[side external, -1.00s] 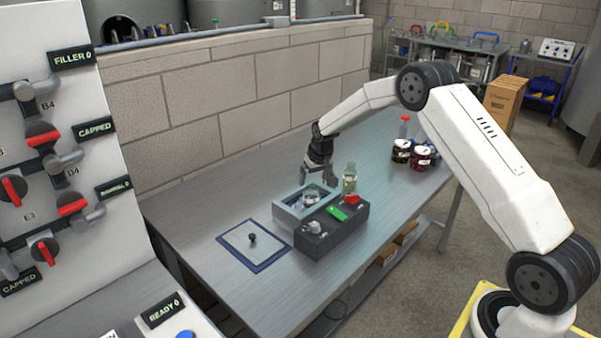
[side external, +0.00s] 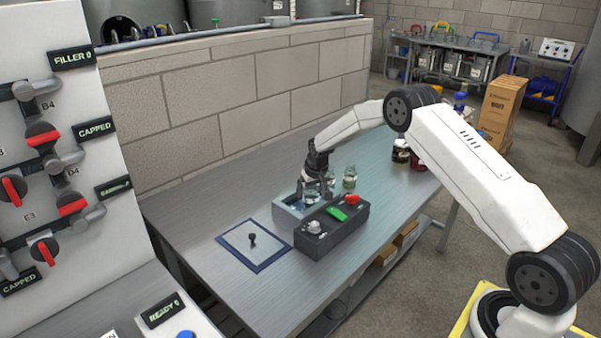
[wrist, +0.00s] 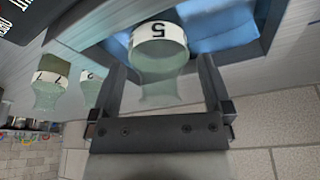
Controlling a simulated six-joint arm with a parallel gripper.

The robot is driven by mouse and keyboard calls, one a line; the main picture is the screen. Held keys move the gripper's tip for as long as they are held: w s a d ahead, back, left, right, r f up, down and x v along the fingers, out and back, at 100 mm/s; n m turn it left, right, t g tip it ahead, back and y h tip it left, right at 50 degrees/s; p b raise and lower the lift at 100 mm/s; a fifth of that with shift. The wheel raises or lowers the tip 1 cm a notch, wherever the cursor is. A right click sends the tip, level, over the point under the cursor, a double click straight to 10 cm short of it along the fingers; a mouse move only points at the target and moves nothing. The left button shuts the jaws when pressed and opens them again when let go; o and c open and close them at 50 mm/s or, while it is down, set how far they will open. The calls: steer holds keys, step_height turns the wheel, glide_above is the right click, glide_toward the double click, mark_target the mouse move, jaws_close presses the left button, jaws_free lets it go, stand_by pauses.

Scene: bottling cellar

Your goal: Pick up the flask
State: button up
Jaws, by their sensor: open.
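A clear greenish flask (wrist: 160,62) with a white band marked 5 stands between the two fingers of my gripper (wrist: 159,80) in the wrist view. The fingers are open, one on each side, with gaps to the glass. In the side view my gripper (side external: 318,190) is low at the pale blue-grey tray (side external: 288,213), and the glass there is partly hidden by the fingers. Another clear flask (side external: 349,180) stands on the table just to the right. The wrist view also shows two banded flasks at the left, one marked 7 (wrist: 47,92) and one marked 2 (wrist: 90,90).
A dark control box (side external: 332,232) with green and red parts stands in front of the tray. A blue-edged plate (side external: 268,255) with a black knob lies to the left. Dark jars (side external: 400,152) stand further back. A block wall (side external: 240,130) runs behind the table.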

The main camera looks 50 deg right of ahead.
steer(key=shift+w+f, duration=0.15)
steer(key=shift+f, duration=0.35)
steer(key=c, duration=1.3)
